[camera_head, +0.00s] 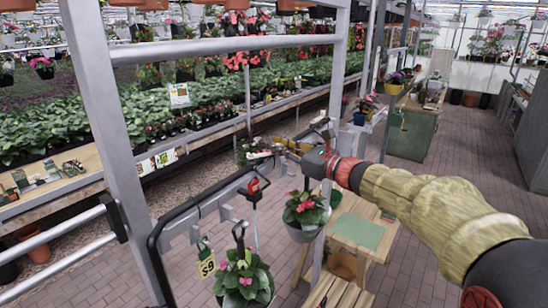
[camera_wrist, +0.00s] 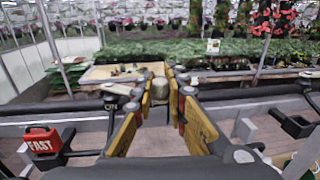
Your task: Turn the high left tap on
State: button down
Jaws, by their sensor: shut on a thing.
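My gripper (camera_head: 293,147) reaches out at the middle of the head view, beyond the metal rail and above the hanging pots. In the wrist view, its two yellow-brown fingers (camera_wrist: 160,88) close at their tips on a pale round knob (camera_wrist: 160,92). The knob seems to be part of a tap, but the fingers hide its sides and its body. I cannot tell which way it is turned. In the head view, my gripper and wrist cover that spot, so the knob does not show clearly.
A red item (camera_head: 253,186) and potted pink flowers (camera_head: 304,210) hang there. A red "FAST" sign (camera_wrist: 42,142) is left in the wrist view. A metal post (camera_head: 112,130) stands left; the paved aisle (camera_head: 465,160) is clear.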

jog(key=s+m+t+h+b, duration=0.5)
jog(key=s+h+b, duration=0.1)
jog(key=b, duration=1)
jog(key=shift+s+f+m+h+b, duration=0.2)
jog(key=shift+s+m+h+b, duration=0.15)
jog(key=shift+s, duration=0.5)
jog(key=shift+a+t+h, duration=0.1)
jog(key=shift+t+h, duration=0.15)
jog(key=shift+t, duration=0.05)
jog(key=c, duration=2.3)
grip_release()
jog(key=shift+o, duration=1.2)
jog(key=shift+s+r, duration=0.2)
jog(key=shift+s, duration=0.1)
jog(key=shift+o, duration=1.3)
jog(key=shift+w, duration=0.1)
